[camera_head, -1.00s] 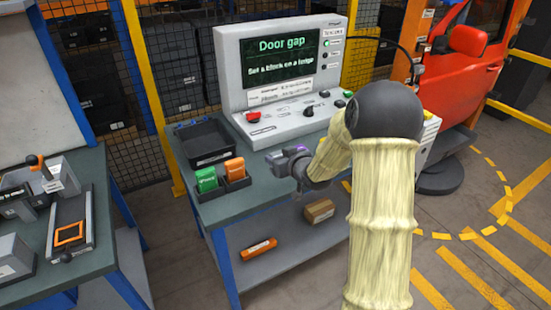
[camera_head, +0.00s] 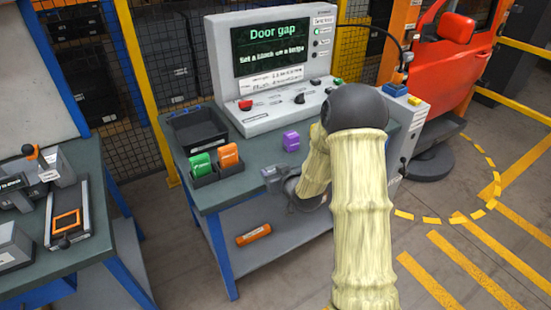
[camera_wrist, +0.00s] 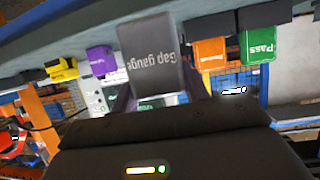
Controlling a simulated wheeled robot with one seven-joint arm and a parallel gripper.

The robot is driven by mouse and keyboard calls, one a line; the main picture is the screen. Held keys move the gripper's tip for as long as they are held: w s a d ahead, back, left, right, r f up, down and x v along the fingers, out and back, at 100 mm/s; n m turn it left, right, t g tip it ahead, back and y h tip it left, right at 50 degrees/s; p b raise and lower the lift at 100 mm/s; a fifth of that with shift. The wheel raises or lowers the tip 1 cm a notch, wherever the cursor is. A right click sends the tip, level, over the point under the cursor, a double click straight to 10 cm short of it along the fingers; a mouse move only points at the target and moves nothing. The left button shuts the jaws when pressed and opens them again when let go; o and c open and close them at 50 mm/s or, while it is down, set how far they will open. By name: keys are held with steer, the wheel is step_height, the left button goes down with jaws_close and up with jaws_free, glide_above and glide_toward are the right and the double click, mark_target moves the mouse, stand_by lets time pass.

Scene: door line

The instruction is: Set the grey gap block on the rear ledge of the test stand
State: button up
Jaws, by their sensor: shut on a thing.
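My gripper (camera_head: 273,178) is shut on the grey gap block (camera_wrist: 150,50). The block carries the words "Gap gauge" and fills the middle of the wrist view between the fingers (camera_wrist: 158,88). In the head view my gripper is near the front edge of the workbench, beside and in front of a purple block. I cannot tell which part is the rear ledge of the test stand.
On the workbench (camera_head: 262,160) are a black tray (camera_head: 200,140), green (camera_head: 201,165) and orange (camera_head: 228,155) blocks in a holder, and a purple block (camera_head: 291,141). An orange cylinder (camera_head: 253,235) lies on the lower shelf. A red car door (camera_head: 455,70) stands right.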

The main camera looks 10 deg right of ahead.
steer(key=s+f+m+h, duration=0.15)
steer(key=s+f, duration=0.25)
steer(key=f, duration=0.7)
steer(key=s+f+m+h, duration=0.1)
steer(key=s+f+h, duration=0.15)
steer(key=f, duration=0.95)
step_height(320, 180, up, 8)
steer(key=p, duration=0.7)
steer(key=shift+s+t+y, duration=0.25)
steer(key=shift+t+y, duration=0.05)
steer(key=shift+y, duration=0.1)
steer(key=shift+d, duration=0.1)
steer(key=shift+w+d, duration=0.1)
steer(key=shift+w, duration=0.05)
